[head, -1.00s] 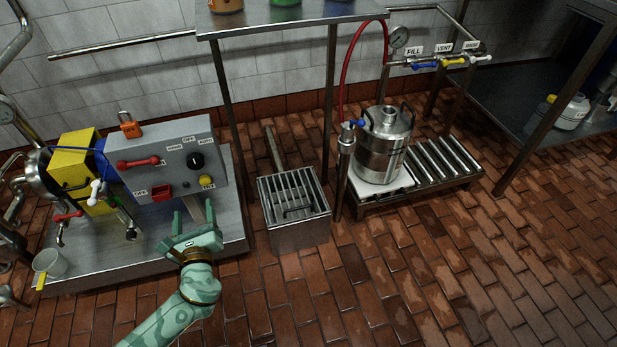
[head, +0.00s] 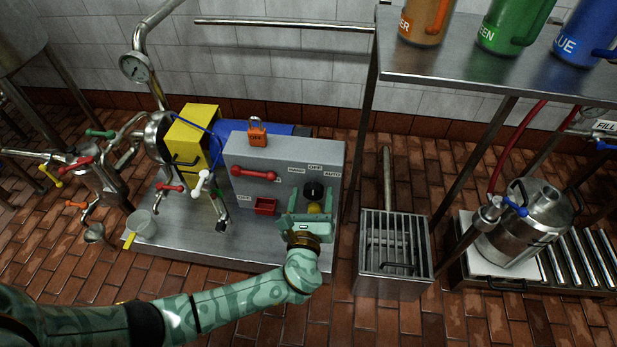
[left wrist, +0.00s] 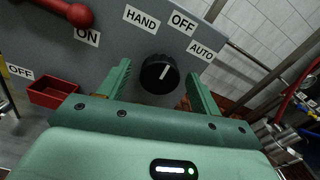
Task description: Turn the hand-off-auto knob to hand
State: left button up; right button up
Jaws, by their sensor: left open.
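The hand-off-auto knob (head: 315,189) is a round black knob on the grey control panel (head: 240,160). In the left wrist view the knob (left wrist: 159,74) shows between my finger tips, with HAND (left wrist: 141,18), OFF (left wrist: 183,22) and AUTO (left wrist: 201,51) labels around it. Its white pointer line tilts up and right, closest to OFF. My left gripper (head: 311,196) is open in front of the panel, one finger on each side of the knob in the picture. No contact shows, and the remaining distance is hard to tell. My right gripper is not in view.
A red handle (head: 254,173) and a red box (head: 265,206) are left on the panel. An orange padlock (head: 257,134) is on top. A metal grated bin (head: 394,250) stands to the right.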

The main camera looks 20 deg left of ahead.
pick_arm(q)
jog(key=shift+w+a, duration=0.1)
jog(key=shift+w, duration=0.2)
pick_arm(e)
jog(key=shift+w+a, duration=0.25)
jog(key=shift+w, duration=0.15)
pick_arm(q)
jog(key=c, duration=1)
jog(key=shift+o, duration=0.2)
